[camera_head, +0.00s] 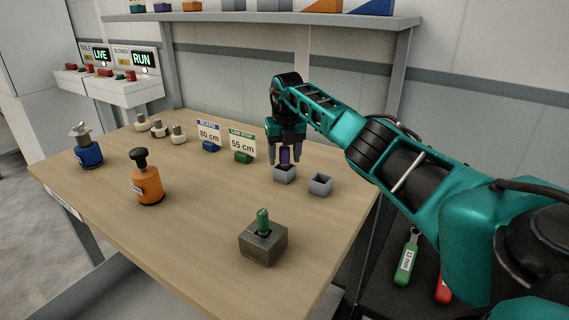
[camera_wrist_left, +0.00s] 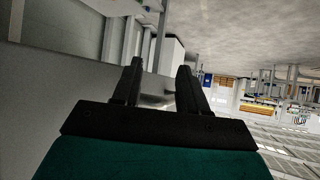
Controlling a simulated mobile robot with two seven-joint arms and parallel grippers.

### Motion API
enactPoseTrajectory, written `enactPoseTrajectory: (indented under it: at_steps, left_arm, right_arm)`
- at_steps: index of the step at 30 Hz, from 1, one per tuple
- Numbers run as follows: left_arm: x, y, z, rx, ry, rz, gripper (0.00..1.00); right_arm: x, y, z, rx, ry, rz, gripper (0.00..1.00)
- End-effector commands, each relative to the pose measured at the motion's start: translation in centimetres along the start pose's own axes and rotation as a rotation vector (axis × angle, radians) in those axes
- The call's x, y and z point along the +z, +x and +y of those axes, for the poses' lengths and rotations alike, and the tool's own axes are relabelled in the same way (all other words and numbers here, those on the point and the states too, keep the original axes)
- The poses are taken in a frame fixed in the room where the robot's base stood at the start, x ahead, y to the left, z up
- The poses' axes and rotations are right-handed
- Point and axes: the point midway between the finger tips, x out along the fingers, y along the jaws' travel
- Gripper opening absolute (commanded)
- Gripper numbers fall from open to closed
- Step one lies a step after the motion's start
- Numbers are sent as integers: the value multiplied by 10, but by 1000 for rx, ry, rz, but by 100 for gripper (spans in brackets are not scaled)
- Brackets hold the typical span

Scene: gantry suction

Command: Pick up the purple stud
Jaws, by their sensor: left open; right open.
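The purple stud (camera_head: 285,156) stands upright in a small grey square holder (camera_head: 284,175) on the right part of the table. My right gripper (camera_head: 285,159) points down over it, with its fingers apart on either side of the stud. I cannot tell whether the fingers touch it. My left gripper (camera_wrist_left: 158,88) shows in the left wrist view, open and empty, away from the table items. It is not in the head view.
A second grey holder (camera_head: 320,184) stands just right, empty. A green stud (camera_head: 263,221) sits in a metal block (camera_head: 263,244) in front. Signs reading 80 cm (camera_head: 209,133) and 55 cm (camera_head: 242,145) stand left of the gripper. An orange item (camera_head: 147,186) and a blue one (camera_head: 88,154) stand left.

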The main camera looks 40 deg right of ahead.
Motion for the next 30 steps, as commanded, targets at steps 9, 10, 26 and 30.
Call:
enactPoseTrajectory:
  at_steps: [9,10,26,30]
  left_arm:
    - [-4,1,-1,-1,1,8,43]
    - [-4,2,-1,-2,1,9,43]
    - [-6,2,-3,-6,2,12,43]
    - [-5,2,-3,-6,2,11,43]
  right_arm:
    - [0,0,0,0,0,0,38]
    - [0,-1,0,0,0,0,36]
    - [0,-1,0,1,0,-1,0]
    - [1,-2,0,1,0,-2,0]
